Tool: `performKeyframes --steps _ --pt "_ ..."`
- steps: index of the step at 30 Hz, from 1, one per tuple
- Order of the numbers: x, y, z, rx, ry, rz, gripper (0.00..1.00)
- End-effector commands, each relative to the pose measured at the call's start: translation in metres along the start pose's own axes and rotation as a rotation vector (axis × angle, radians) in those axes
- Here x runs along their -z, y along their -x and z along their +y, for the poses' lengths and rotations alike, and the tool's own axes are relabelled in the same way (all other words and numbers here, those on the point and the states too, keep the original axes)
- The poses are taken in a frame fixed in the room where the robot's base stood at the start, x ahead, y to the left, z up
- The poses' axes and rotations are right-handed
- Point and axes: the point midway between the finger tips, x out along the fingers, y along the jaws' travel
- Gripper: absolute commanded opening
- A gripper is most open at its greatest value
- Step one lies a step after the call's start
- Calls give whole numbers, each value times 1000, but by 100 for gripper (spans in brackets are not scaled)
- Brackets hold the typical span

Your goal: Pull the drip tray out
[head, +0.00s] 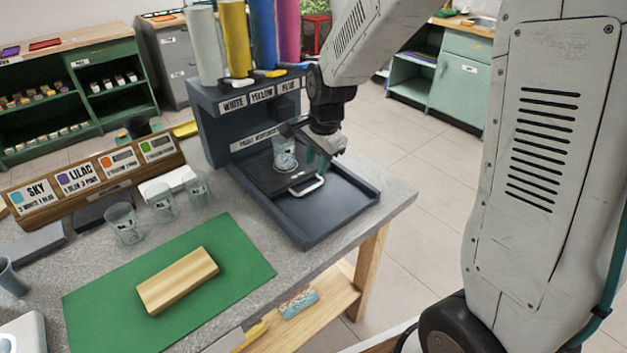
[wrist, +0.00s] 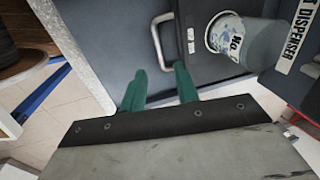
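The drip tray (head: 262,180) is a dark flat slab with a pale handle (head: 309,187) on its front edge, lying in the blue-grey base of the paint dispenser (head: 205,125). In the wrist view, the tray (wrist: 205,72) and its handle (wrist: 157,42) also show. A clear cup (head: 284,153) stands upright on the tray; it also shows in the wrist view (wrist: 245,42). My gripper (head: 318,160) hangs above the tray's front part, near the handle. Its green fingers are spread with nothing between them in the wrist view (wrist: 160,88). The handle lies just beyond the fingertips, apparently untouched.
The dispenser's base (head: 340,207) has bare, low-rimmed floor in front of the tray. Several clear cups (head: 124,224) stand at the left. A wooden block (head: 178,280) lies on a green mat (head: 240,255). The table's right edge (head: 400,205) is close to the base.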

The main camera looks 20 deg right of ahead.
Motion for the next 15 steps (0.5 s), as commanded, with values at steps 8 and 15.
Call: performKeyframes --steps 8,15 --pt "-1 -44 1 -4 1 -2 31" --pt "0 -68 1 -2 2 -1 31"
